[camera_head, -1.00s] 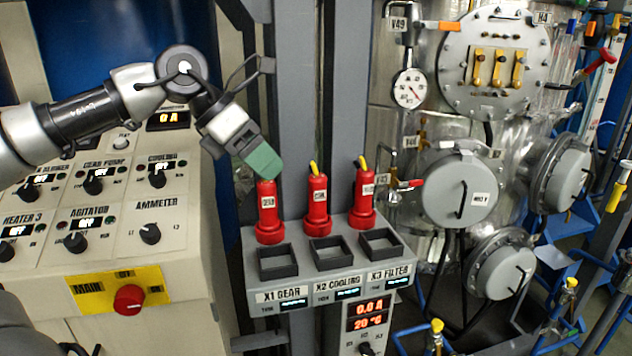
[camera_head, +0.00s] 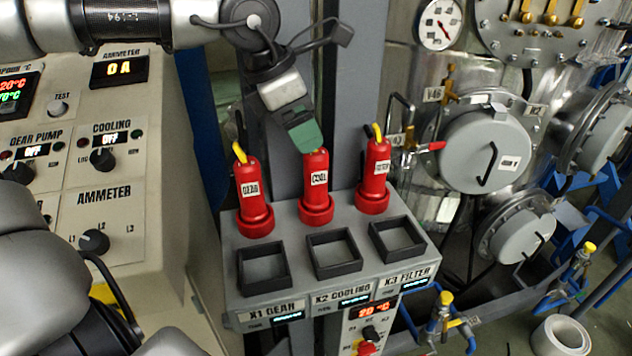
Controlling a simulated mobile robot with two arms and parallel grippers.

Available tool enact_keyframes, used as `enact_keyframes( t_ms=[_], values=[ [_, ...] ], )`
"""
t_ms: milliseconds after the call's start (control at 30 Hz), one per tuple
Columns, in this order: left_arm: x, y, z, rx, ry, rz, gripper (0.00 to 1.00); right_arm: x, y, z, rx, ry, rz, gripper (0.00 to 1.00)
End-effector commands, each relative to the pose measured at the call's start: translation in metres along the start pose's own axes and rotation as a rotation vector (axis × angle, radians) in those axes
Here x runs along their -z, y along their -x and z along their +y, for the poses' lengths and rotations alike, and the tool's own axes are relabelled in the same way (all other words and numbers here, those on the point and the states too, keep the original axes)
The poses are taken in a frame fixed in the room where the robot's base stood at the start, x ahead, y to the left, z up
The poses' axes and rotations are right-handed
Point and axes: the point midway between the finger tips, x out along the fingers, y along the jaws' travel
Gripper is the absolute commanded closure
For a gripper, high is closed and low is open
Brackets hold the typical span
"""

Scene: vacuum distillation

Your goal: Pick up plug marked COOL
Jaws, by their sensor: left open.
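The red plug marked COOL (camera_head: 317,190) stands upright in the middle of three red plugs on the grey socket box (camera_head: 232,262). My left gripper (camera_head: 308,143), with green fingers, is right above it, its fingertips at the plug's top. The fingers hide the top of the plug and its cable; whether they touch it I cannot tell. The gripper is open. The plug marked GEAR (camera_head: 252,196) stands to the left and a third plug (camera_head: 374,178) to the right, both with yellow cables. My right gripper is not in view.
Three empty square sockets, X1 GEAR (camera_head: 263,285), X2 COOLING (camera_head: 337,269) and X3 FILTER (camera_head: 399,250), lie in front of the plugs. A grey post (camera_head: 352,60) rises behind. A control panel (camera_head: 130,218) stands left, a metal vessel with round hatches (camera_head: 487,150) right.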

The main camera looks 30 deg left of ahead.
Motion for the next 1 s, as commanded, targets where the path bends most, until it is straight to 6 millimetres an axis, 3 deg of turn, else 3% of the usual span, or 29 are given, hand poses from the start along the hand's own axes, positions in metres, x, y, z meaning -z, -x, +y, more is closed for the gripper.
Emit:
enact_keyframes(
  t_ms=[200, 400, 700, 1000],
  values=[
    [-0.004, -0.022, 0.000, 0.003, 0.001, 0.006, 0.28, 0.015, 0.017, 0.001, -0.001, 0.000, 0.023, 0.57],
    [-0.004, -0.047, 0.001, 0.001, 0.000, 0.003, 0.28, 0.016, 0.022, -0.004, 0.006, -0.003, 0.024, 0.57],
    [-0.004, -0.052, 0.001, 0.000, 0.000, -0.001, 0.28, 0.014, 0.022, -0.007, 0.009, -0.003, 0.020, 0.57],
    [-0.004, -0.052, 0.001, -0.001, 0.000, -0.001, 0.74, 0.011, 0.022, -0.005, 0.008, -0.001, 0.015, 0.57]
  ],
)
